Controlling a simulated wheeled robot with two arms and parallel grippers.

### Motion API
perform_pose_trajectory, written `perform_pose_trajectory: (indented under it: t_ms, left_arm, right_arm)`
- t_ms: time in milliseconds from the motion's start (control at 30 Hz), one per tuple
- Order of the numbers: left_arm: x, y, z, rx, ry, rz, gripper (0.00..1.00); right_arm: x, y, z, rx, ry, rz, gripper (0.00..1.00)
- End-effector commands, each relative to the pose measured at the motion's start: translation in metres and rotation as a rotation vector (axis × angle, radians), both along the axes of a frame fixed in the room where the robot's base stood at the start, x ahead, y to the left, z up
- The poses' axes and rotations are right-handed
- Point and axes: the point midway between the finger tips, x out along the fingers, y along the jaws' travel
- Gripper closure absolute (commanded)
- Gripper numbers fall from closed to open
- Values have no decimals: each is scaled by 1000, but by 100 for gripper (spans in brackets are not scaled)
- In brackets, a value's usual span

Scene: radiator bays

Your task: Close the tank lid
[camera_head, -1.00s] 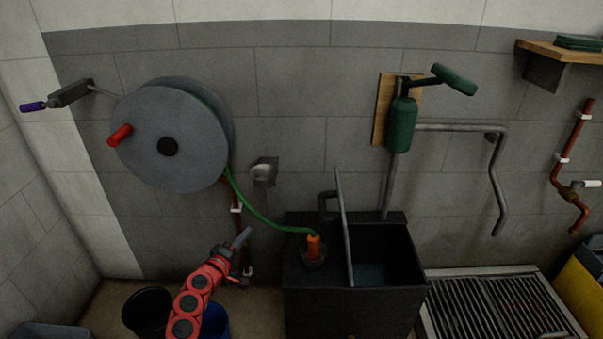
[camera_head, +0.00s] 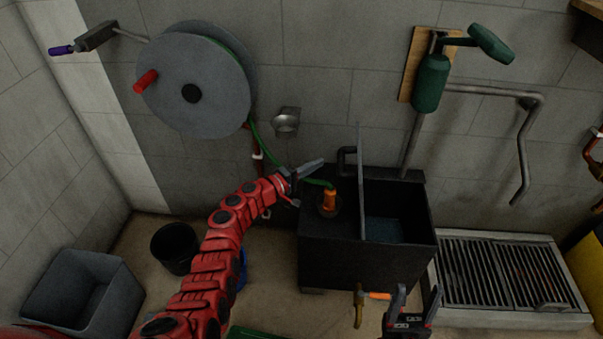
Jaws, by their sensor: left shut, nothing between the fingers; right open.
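The dark tank (camera_head: 330,262) stands against the wall, its right part open with liquid inside. Its thin grey lid (camera_head: 361,200) stands upright on edge, left of the opening. My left gripper (camera_head: 312,167) is shut and empty, above the tank's back left corner, left of the lid and apart from it. It overlaps the green hose in the picture. My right gripper (camera_head: 411,298) is open, low in the picture in front of the tank's right part, with nothing between its fingers.
An orange nozzle (camera_head: 329,199) stands on the tank's left top. A brass tap-like piece with an orange end (camera_head: 359,303) shows in front of the tank. A hose reel (camera_head: 192,90), green pump (camera_head: 431,82), floor grate (camera_head: 500,275), black bucket (camera_head: 175,247) and grey bin (camera_head: 85,290) surround it.

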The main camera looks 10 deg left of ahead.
Motion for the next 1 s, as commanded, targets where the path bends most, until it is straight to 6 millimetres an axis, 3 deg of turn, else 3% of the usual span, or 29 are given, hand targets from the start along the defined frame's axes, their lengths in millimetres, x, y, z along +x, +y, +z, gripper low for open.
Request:
perform_pose_trajectory:
  t_ms: [100,233,733,1000]
  left_arm:
    - [-2,-20,1,-1,1,-2,100]
    - [-2,-31,0,-1,1,-2,100]
    - [-2,-35,1,4,1,-1,100]
    - [-2,-53,17,84,0,-1,100]
  right_arm:
    - [0,0,6,0,-1,0,41]
    - [0,0,7,0,-1,0,41]
    - [0,0,8,0,-1,0,41]
    - [0,0,34,0,-1,0,41]
